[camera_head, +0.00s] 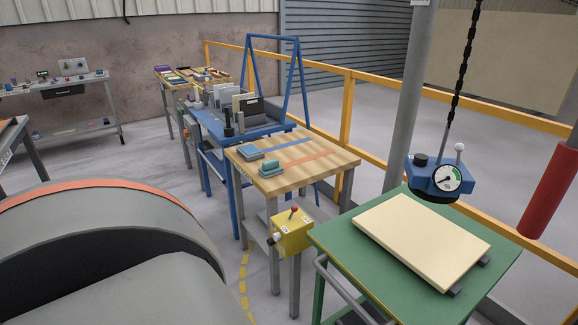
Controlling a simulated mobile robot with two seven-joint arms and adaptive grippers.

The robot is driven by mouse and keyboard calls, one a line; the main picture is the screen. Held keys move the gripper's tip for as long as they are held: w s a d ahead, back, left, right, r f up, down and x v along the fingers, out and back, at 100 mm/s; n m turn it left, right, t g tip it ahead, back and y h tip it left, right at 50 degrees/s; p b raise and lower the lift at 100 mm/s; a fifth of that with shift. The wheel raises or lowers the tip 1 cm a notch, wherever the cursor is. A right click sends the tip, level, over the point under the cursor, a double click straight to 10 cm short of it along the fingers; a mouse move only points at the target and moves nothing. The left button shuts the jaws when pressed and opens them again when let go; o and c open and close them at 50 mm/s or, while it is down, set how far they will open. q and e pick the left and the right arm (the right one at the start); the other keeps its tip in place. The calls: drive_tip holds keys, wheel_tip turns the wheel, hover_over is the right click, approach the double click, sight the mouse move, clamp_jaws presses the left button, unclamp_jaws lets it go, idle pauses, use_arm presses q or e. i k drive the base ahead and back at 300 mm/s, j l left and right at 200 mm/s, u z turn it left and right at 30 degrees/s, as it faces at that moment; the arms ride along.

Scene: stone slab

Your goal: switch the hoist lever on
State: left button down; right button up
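A yellow control box (292,233) is mounted at the near end of the wooden-topped table. A small lever with a red knob (294,209) stands up from its top, between small white labels too small to read. A black and white knob (274,239) sticks out of its left side. A blue lifting device (436,179) with a round white gauge and a white-balled lever (459,148) hangs on a black chain (463,65). Below it, a pale stone slab (422,238) lies on dark supports on a green table. Neither of my grippers is in view.
The green table (345,260) stands right of the yellow box. The wooden table (330,156) behind carries small blue and teal blocks. A grey post (408,100), yellow railing (346,110) and red cylinder (551,190) stand at the right. Floor left of the tables is open.

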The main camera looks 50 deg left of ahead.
sight(294, 208)
drive_tip(key=j, duration=0.75)
drive_tip(key=k+j, duration=0.15)
drive_tip(key=j, duration=0.6)
